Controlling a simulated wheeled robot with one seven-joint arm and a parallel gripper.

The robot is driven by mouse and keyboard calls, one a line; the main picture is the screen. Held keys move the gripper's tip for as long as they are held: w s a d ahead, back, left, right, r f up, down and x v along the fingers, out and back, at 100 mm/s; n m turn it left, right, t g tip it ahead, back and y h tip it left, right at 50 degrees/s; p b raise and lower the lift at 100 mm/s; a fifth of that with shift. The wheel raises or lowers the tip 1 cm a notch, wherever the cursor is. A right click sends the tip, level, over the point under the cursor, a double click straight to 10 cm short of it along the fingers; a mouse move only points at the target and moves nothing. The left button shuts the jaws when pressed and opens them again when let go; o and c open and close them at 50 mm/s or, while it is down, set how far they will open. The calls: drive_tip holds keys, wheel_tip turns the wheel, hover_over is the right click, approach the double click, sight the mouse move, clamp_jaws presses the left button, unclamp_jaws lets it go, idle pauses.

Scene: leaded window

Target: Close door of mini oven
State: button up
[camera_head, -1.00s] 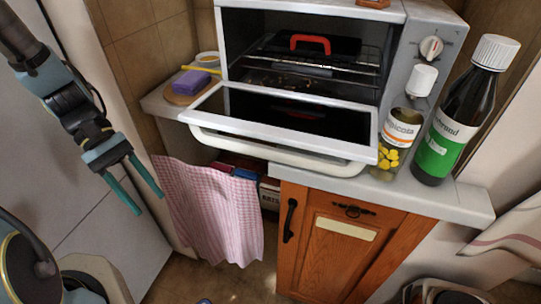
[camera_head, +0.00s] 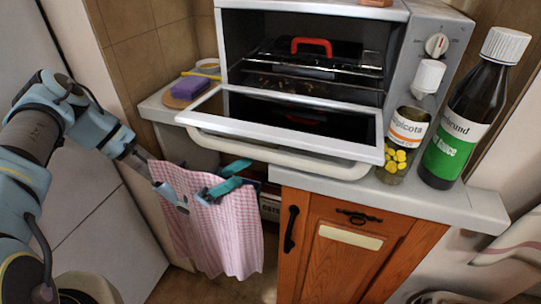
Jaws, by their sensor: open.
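The mini oven (camera_head: 398,62) stands on the counter at the back centre. Its door (camera_head: 283,121) is folded down open towards me, with a pale curved handle (camera_head: 275,154) along its front edge. Inside are a wire rack and a thing with a red handle (camera_head: 311,45). My gripper (camera_head: 241,176) has teal fingers spread apart, empty. It appears in front of the pink checked cloth and below the left part of the door handle. I cannot tell how far it is from the cloth or handle.
A jar of yellow pills (camera_head: 400,150) and a dark bottle with a green label (camera_head: 461,115) stand right of the open door. A purple sponge (camera_head: 190,86) lies on a round board at left. The pink checked cloth (camera_head: 225,235) hangs below the counter. A wooden cabinet (camera_head: 335,255) is below right.

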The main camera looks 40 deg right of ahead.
sight(267, 158)
drive_tip(key=p+x, duration=0.3)
drive_tip(key=x, duration=0.7)
drive_tip(key=shift+s+r+p, duration=0.1)
drive_tip(key=shift+s+p, duration=0.05)
drive_tip(key=shift+p, duration=0.15)
clamp_jaws()
idle(1.0)
